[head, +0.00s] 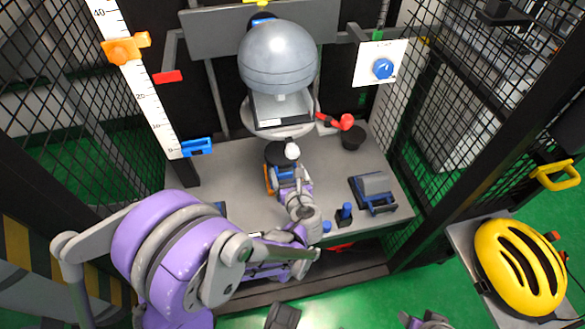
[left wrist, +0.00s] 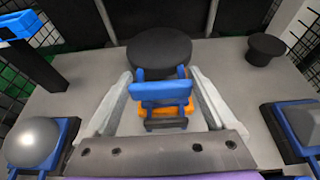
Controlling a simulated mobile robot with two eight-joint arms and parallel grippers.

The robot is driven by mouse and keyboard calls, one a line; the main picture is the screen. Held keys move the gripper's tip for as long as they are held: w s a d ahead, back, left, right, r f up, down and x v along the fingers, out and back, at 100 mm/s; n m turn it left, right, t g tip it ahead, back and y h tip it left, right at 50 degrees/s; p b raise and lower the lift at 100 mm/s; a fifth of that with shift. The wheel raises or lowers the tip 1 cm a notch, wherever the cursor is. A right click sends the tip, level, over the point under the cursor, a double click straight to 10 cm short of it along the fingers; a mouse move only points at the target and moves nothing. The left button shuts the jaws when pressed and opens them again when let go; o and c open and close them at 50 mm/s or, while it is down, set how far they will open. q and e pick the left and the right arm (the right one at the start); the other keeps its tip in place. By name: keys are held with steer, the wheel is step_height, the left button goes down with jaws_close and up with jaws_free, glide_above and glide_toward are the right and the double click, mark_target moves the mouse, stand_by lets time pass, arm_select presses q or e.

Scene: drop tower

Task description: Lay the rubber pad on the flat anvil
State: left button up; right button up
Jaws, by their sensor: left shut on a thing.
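A round black disc (head: 280,152), which looks like the rubber pad, is level at the middle of the grey bench; it also shows in the left wrist view (left wrist: 160,52). My left gripper (head: 288,170) is shut on a blue block (left wrist: 160,92), just on the near side of the disc. An orange piece (left wrist: 165,108) and a dark bar show under the block. I cannot tell whether the block is joined to the disc. The flat anvil cannot be singled out; what lies under the disc is hidden. My right gripper (head: 426,320) is barely visible at the bottom edge.
A grey ball-shaped drop head (head: 278,58) hangs above the bench's back. A domed anvil (left wrist: 35,140) sits left and a blue-based anvil (head: 373,190) right. A black flared cup (head: 352,140) stands back right. A yellow helmet (head: 518,268) lies outside the cage.

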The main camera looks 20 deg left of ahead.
arm_select(q)
steer(key=shift+f+b, duration=2.35)
steer(key=shift+f, duration=0.3)
steer(key=shift+f, duration=0.15)
steer(key=o, duration=1.5)
steer(key=shift+d, duration=0.1)
steer(key=p+v, duration=0.2)
steer(key=v, duration=0.8)
steer(key=shift+s+d, duration=0.2)
steer(key=shift+s, duration=0.05)
